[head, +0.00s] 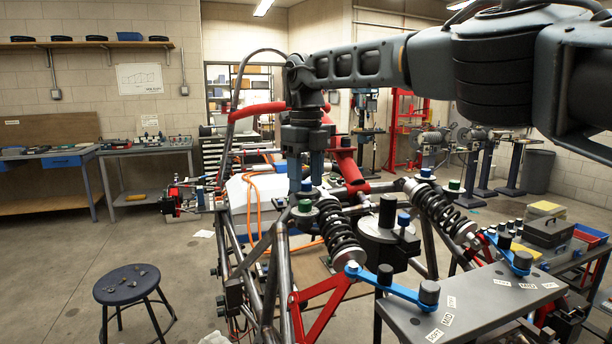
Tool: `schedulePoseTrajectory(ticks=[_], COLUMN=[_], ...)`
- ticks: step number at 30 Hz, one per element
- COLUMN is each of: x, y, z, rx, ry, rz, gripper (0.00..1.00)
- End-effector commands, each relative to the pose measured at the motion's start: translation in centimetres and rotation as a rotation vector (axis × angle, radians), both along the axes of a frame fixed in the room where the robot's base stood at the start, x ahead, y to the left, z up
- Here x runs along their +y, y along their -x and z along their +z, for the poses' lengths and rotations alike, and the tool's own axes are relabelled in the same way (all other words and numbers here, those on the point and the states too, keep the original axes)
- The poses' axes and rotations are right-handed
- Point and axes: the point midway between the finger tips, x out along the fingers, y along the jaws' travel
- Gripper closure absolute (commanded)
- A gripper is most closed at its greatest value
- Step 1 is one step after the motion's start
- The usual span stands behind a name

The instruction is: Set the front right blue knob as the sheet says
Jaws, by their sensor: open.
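Two black coil-spring shocks on the tube chassis carry knobs at their tops. The left shock has a blue knob (307,186) and a green knob (304,206). The right shock has a blue knob (425,172) and a green knob (454,184). I cannot tell from this view which one is named front right. My gripper (306,184) points down with open fingers, right at the left shock's blue knob, which shows between or just behind the fingertips. Contact cannot be told. A drawing sheet (140,78) hangs on the back wall; its writing is too small to read.
A grey table (470,310) at the front right bears blue levers (392,284) and small word tags. Red and dark chassis tubes (283,270) surround the shocks. A dark stool (126,284) stands at the left. The floor at the left is mostly clear.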

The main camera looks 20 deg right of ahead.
Motion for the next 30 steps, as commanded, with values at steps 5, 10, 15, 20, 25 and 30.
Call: schedulePoseTrajectory(ticks=[5, 10, 15, 20, 25, 30], x=[-0.01, -0.01, -0.01, -0.01, -0.01, -0.04], y=[0.00, 0.00, 0.00, 0.00, 0.01, 0.00], z=[0.02, 0.04, 0.04, 0.06, 0.05, 0.04], rx=[0.000, 0.000, 0.000, 0.000, 0.000, 0.000], ry=[0.000, 0.000, 0.000, 0.000, 0.000, 0.001], rz=[0.000, 0.000, 0.000, 0.000, 0.012, 0.065], gripper=[0.57, 0.73, 0.90, 1.00, 1.00, 1.00])
